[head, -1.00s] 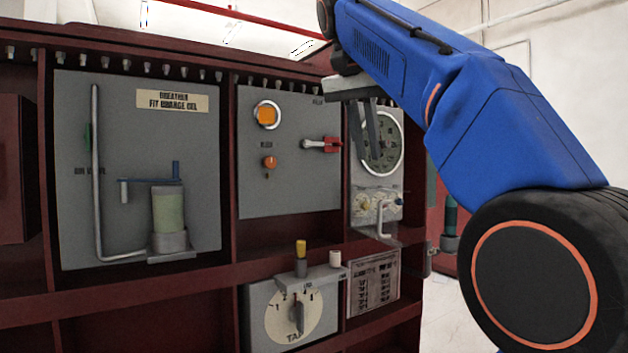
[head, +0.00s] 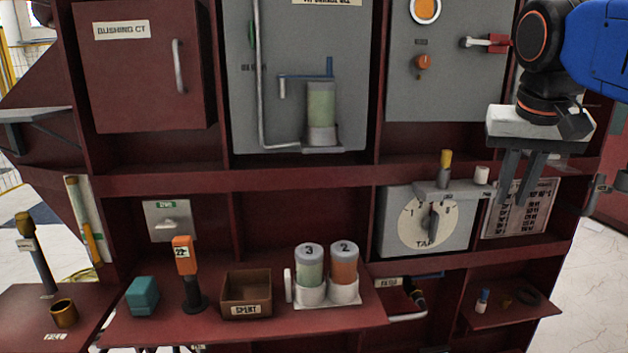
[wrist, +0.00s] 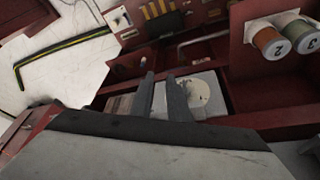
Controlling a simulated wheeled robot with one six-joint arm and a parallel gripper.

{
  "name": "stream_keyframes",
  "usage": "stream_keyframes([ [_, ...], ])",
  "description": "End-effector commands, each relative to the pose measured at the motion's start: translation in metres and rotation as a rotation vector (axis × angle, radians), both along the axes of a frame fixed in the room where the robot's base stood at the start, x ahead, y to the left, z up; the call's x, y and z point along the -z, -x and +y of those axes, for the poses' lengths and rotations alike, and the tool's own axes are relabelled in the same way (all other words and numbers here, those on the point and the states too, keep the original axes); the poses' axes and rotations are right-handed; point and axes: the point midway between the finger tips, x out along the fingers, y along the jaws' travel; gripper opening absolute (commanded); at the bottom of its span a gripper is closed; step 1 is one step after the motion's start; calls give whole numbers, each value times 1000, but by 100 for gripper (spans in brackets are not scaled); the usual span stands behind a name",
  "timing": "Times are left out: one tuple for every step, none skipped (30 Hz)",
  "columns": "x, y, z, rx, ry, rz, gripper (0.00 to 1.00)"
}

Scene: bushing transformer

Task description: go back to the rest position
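My gripper (head: 513,200) hangs pointing down at the right of the head view, in front of the dark red cabinet. Its two grey fingers stand apart with nothing between them. Behind them is a printed plate (head: 535,215), partly hidden by the fingers. The grey tap changer box with its round dial (head: 415,222) is just left of the fingers. In the wrist view, the gripper (wrist: 160,78) also shows two separated fingers over the blurred tap dial (wrist: 198,92).
A shelf (head: 230,328) below carries a teal block (head: 142,296), an orange-topped tool (head: 185,262), a brown bin (head: 246,290) and two numbered jars (head: 327,268). The breather jar (head: 321,112) and a red-handled switch (head: 490,42) are above. Open floor (head: 600,250) lies at right.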

Motion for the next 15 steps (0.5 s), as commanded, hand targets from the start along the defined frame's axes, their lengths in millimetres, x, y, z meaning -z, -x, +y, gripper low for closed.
stream_keyframes([
  [24,10,5,-38,-2,2,15],
  [39,15,8,-62,-4,2,15],
  [58,21,11,-94,-7,-1,15],
  [72,26,14,-118,-7,-2,15],
  [87,32,17,-140,-9,-4,15],
  [107,39,21,-170,-12,-7,15],
  [122,44,23,-193,-12,-9,15],
  [137,51,26,-214,-15,-11,15],
  [157,58,30,-242,-18,-15,15],
  [172,64,32,-263,-19,-17,15],
  [186,70,34,-280,-20,-19,15],
  [204,77,38,-303,-22,-23,15],
  [216,82,40,-319,-23,-26,15],
  [228,87,41,-333,-23,-29,15],
  [242,93,43,-350,-23,-31,15],
])
